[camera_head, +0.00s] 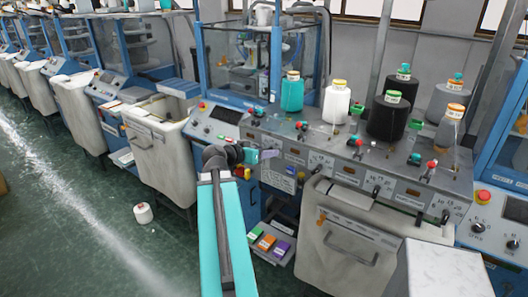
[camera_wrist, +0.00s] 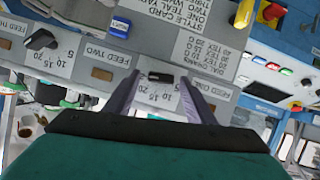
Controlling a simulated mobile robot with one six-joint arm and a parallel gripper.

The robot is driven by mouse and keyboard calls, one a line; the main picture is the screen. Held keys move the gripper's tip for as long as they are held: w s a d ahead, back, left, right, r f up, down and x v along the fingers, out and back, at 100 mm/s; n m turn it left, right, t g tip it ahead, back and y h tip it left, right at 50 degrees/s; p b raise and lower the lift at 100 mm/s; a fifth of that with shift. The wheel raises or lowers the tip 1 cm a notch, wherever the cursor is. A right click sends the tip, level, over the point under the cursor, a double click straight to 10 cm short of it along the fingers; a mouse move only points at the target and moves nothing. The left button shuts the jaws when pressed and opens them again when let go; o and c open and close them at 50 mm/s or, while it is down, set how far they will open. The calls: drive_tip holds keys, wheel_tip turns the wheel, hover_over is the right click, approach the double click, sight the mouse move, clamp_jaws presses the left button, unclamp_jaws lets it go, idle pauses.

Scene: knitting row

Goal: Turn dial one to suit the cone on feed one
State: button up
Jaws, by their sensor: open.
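Dial one is a small black knob (camera_wrist: 160,77) on a pale plate with upside-down numbers in the wrist view, beside a label reading FEED ONE (camera_wrist: 238,166). My gripper (camera_wrist: 161,84) is open, its two fingers on either side of the knob with gaps showing; contact and depth are unclear. The dial's setting is too small to tell. In the head view my gripper (camera_head: 262,156) is at the left end of the panel and hides that dial. A teal cone (camera_head: 292,95) with an orange top stands above it; its tag is unreadable.
A white style card (camera_wrist: 205,35) with dial figures is on the panel. A second dial (camera_wrist: 40,40) is by FEED TWO. White (camera_head: 336,105) and black (camera_head: 388,118) cones stand on the ledge. A fabric bin (camera_head: 345,255) stands below the panel.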

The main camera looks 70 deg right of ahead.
drive_tip(key=c, duration=1)
drive_tip(key=shift+c, duration=0.2)
drive_tip(key=shift+b, duration=0.4)
drive_tip(key=shift+w+d+f+n+g+b, duration=0.1)
drive_tip(key=shift+w+f+n+g+b, duration=0.1)
drive_tip(key=shift+n+g+b, duration=0.95)
drive_tip(key=shift+w+f+n+g+b, duration=0.15)
drive_tip(key=shift+n+g+b, duration=0.5)
drive_tip(key=shift+n+b, duration=0.85)
drive_tip(key=shift+r, duration=0.15)
drive_tip(key=o, duration=1)
drive_tip(key=shift+o, duration=0.2)
